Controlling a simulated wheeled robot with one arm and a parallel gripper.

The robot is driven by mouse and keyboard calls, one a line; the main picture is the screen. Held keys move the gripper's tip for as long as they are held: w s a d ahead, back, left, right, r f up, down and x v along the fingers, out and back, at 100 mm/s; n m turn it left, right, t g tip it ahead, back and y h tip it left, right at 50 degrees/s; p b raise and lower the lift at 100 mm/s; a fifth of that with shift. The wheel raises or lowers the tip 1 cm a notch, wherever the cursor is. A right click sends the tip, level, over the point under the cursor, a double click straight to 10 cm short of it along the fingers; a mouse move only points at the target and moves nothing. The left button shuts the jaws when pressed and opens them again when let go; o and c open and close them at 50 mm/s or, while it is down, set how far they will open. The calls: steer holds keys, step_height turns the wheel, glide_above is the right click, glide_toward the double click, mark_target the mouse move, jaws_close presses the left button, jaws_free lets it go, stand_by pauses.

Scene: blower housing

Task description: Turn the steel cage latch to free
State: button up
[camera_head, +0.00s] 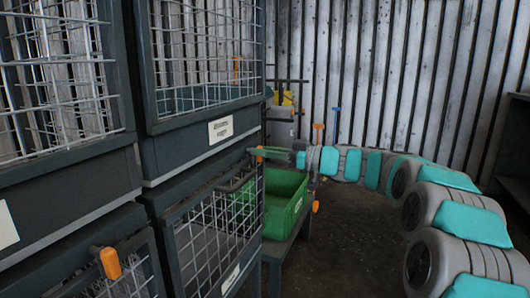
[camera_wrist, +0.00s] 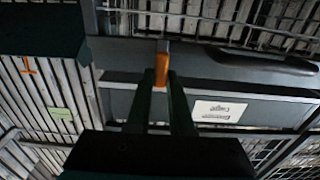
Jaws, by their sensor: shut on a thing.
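The steel cage (camera_head: 212,232) is a dark-framed mesh cage, the lower one in the middle stack in the head view. Its orange latch (camera_wrist: 161,62) shows upright in the wrist view, at the cage's frame bar. My gripper (camera_head: 262,152) reaches in from the right to the cage's upper right corner. In the wrist view my gripper (camera_wrist: 162,84) has its two dark fingers closed on the latch's orange handle. The fingers hide the lower part of the handle. In the head view the latch is mostly hidden at the fingertips.
A dark pull handle (camera_head: 238,182) lies left of my gripper. A mesh cage (camera_head: 207,60) stands above. Another orange latch (camera_head: 110,263) sits on the left lower cage. A green crate (camera_head: 285,200) stands on a bench below my arm. Dark floor (camera_head: 350,255) is open on the right.

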jaws_close()
steer(key=shift+f+b, duration=0.15)
steer(key=shift+b, duration=0.35)
steer(key=shift+w+d+m+p, duration=0.1)
steer(key=shift+m+p, duration=1.65)
steer(key=shift+m, duration=2.75)
steer(key=shift+w+m+p, duration=0.1)
steer(key=shift+m+p, duration=1.6)
steer(key=shift+m, duration=2.8)
